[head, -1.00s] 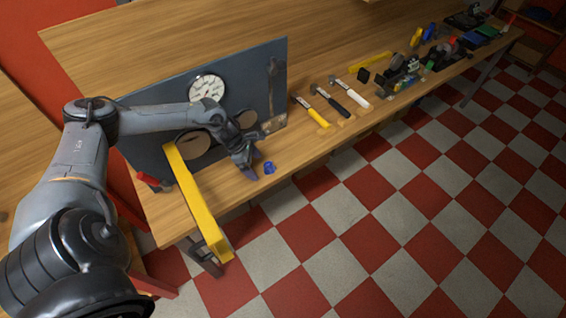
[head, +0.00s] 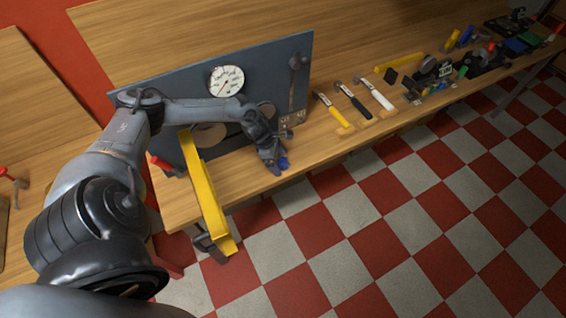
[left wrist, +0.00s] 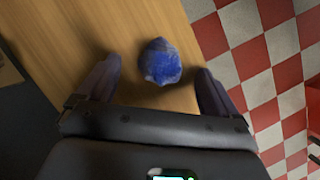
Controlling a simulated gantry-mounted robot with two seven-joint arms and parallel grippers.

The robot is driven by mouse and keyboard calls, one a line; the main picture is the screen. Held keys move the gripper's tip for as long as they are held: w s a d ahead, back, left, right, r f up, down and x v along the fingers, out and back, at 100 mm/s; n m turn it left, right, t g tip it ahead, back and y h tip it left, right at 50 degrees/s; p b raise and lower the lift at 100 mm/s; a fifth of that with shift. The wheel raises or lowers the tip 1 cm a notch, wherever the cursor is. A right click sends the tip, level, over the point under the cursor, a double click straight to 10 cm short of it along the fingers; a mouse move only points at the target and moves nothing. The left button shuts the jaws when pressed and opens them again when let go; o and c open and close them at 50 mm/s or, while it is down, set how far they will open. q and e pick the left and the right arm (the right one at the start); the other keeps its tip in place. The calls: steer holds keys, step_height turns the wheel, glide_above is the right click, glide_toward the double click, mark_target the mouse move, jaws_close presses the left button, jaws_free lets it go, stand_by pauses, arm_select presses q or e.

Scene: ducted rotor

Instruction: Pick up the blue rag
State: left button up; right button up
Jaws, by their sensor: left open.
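The blue rag (left wrist: 160,61) is a small crumpled bundle on the wooden bench near its front edge. In the left wrist view it lies between and just beyond the two fingers of my left gripper (left wrist: 158,85), with a gap on each side. In the head view my left gripper (head: 278,168) points down at the front edge of the bench, and the rag (head: 284,162) is mostly hidden by its fingers. The left gripper is open and empty. My right gripper is not in view.
A grey panel with a round white gauge (head: 227,81) stands behind the arm. A yellow bar (head: 205,190) juts over the bench's front edge at the left. Several hammers, one with a yellow handle (head: 333,112), lie to the right. The wooden bench (head: 235,185) is clear between bar and gripper.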

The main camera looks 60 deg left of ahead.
arm_select(q)
steer(key=c, duration=1.1)
steer(key=shift+r, duration=0.2)
